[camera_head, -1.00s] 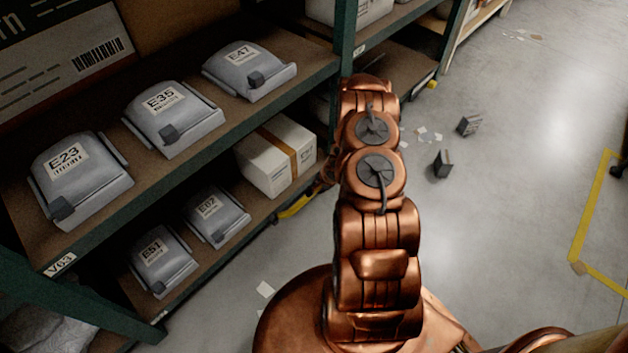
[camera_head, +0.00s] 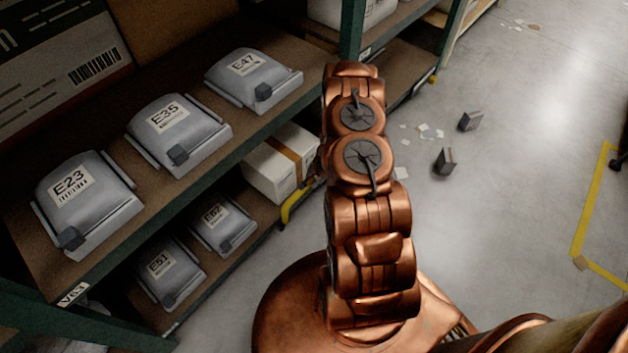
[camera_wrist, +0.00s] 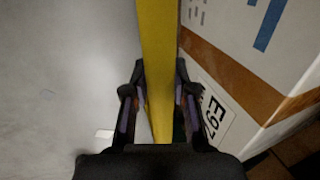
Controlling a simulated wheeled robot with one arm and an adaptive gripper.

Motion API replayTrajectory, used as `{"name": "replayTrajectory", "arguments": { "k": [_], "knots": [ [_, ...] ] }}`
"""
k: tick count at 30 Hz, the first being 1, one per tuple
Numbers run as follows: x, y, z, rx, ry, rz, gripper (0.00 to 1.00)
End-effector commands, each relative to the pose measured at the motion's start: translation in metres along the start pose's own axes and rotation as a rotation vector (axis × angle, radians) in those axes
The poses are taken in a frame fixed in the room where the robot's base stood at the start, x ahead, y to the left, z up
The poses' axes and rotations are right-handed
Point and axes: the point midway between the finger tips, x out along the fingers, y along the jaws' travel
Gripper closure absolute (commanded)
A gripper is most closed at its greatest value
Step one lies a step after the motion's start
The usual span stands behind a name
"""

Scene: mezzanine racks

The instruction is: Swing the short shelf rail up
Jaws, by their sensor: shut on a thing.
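The short yellow shelf rail (camera_head: 298,203) shows beside the lower shelf's front edge in the head view, next to a white box. Part of it is hidden behind my arm. In the wrist view the rail (camera_wrist: 157,40) runs from the top of the picture down between my fingers. My gripper (camera_wrist: 159,98) is shut on it, one finger on each side. In the head view my arm hides most of the gripper.
The white box (camera_head: 275,172) with a brown band stands on the lower shelf, close right of the rail in the wrist view (camera_wrist: 235,65). Small dark blocks (camera_head: 445,161) and paper scraps lie on the floor, which is otherwise open to the right.

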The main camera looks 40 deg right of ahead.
Motion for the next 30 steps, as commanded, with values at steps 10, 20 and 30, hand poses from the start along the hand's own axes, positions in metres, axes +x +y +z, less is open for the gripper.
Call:
{"name": "replayTrajectory", "arguments": {
  "k": [10,20,30],
  "knots": [
    [-0.0001,-0.0053,0.0007,-0.003,0.002,-0.006,1.00],
    [0.0001,-0.0063,0.0010,-0.004,0.002,-0.008,1.00],
    [0.0000,-0.0034,0.0003,0.000,0.002,-0.004,0.48]
  ]
}}
